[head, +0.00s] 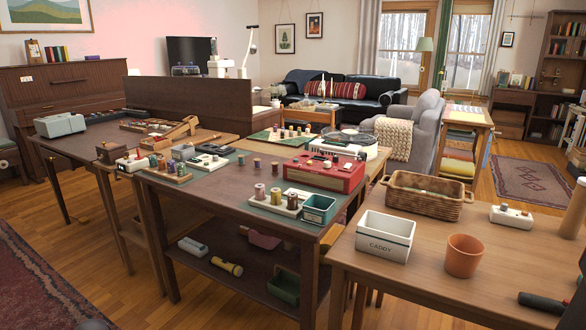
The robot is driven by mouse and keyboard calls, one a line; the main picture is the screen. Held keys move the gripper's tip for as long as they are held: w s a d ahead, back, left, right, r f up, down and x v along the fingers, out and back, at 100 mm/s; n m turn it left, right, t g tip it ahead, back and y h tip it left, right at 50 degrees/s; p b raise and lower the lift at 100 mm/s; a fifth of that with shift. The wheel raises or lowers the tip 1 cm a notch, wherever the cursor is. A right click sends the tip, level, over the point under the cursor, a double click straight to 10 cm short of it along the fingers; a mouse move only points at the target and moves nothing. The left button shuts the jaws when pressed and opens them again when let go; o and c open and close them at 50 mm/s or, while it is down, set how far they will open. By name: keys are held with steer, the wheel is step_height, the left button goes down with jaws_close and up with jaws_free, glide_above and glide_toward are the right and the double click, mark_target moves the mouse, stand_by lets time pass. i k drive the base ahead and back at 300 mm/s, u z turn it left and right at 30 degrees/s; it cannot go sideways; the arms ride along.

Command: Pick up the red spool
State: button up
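Another dark reddish spool (274,167) stands farther back, left of the red radio-like box. At this size I cannot tell for sure which one is the red spool. My gripper is not in view.
A red box (325,172) and teal bin (319,209) stand close to the spools. A wooden rack (170,172) of spools is at left. The right table holds a white caddy (385,235), terracotta pot (463,255) and wicker basket (428,196). Floor is open at lower left.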

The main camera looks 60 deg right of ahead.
mark_target(275, 164)
steer(key=u, duration=0.75)
steer(key=k, duration=0.1)
steer(key=z, duration=2.55)
steer(key=k, duration=0.95)
steer(key=u, duration=0.15)
steer(key=i, duration=0.65)
